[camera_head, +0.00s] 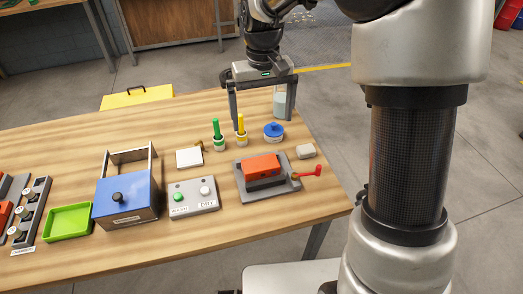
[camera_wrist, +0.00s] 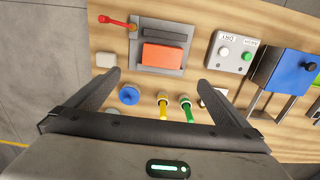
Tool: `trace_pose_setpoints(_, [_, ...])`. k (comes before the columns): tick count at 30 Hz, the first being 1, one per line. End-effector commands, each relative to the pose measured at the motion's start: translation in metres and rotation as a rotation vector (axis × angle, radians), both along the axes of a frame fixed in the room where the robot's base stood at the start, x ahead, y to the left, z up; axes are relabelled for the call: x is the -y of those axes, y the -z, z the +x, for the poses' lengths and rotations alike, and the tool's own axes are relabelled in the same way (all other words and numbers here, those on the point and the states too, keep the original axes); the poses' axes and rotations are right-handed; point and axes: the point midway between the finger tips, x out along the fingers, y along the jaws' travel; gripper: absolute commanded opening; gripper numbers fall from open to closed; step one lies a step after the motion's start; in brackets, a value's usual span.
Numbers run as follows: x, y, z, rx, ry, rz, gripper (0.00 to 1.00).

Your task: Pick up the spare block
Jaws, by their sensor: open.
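A small pale beige block (camera_head: 306,151) lies on the wooden table (camera_head: 150,245) near its right end; it also shows in the wrist view (camera_wrist: 106,60), just beyond the left fingertip. I take it as the spare block, though no label shows. An orange block (camera_head: 261,165) sits in a grey vise-like fixture (camera_head: 285,185) with a red handle (camera_head: 306,172); the orange block is at the upper centre of the wrist view (camera_wrist: 163,55). My gripper (camera_head: 263,113) is open and empty above the back right of the table, its fingers pointing down (camera_wrist: 163,75).
A blue-lidded jar (camera_head: 273,131), yellow-topped (camera_head: 241,128) and green-topped (camera_head: 217,134) tools and a clear jar (camera_head: 279,103) stand near the gripper. A button box (camera_head: 193,198), white pad (camera_head: 189,158), blue box (camera_head: 125,197) and green tray (camera_head: 67,222) lie left. The front right tabletop is clear.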

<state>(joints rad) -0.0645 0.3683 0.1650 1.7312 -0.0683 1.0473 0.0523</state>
Motion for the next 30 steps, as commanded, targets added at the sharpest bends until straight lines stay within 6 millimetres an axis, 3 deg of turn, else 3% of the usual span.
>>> trace_pose_setpoints(12, [0.0,0.087,-0.002,-0.006,0.0,-0.001,1.0])
trace_pose_setpoints(16, [0.0,0.106,-0.001,-0.003,0.0,-0.001,1.0])
trace_pose_setpoints(23, [-0.001,0.122,-0.002,-0.003,0.0,-0.001,1.0])
trace_pose_setpoints(30, [-0.005,0.157,-0.002,-0.004,0.0,-0.001,1.0])
